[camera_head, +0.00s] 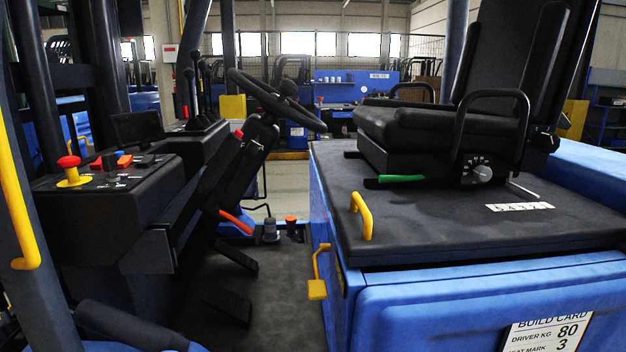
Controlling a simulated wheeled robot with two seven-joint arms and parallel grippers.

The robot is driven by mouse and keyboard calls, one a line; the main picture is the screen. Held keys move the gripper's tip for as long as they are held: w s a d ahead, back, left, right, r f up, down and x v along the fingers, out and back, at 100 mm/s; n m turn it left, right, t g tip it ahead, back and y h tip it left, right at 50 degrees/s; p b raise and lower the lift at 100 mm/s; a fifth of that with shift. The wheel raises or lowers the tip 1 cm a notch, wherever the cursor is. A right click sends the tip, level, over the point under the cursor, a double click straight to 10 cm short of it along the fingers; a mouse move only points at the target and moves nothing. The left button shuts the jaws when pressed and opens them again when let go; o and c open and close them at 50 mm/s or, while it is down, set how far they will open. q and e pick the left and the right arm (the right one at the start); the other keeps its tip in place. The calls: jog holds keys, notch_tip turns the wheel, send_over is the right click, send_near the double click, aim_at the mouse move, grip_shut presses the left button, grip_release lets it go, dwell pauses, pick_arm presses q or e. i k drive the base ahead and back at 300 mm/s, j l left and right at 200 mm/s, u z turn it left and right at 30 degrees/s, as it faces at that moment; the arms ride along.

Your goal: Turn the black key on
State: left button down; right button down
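The control console (95,215) of a blue forklift stands at the left, with a black top panel. A red mushroom button on a yellow base (70,172) sits at its near left. Behind and right of it are small red, blue and orange-red switches (124,161) and a low black part (146,160). A small dark fitting with pale markings (112,181) lies in front of them. The black key is too small to make out surely, and its position cannot be told.
The steering wheel (275,98) and its column stand right of the console. The black seat (450,125) is on the right, over a blue body (460,300). A dark post with a yellow handle (20,215) rises at the left edge. Floor (270,290) lies between.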

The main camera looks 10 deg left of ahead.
aim_at(110, 163)
jog(key=u, duration=1.35)
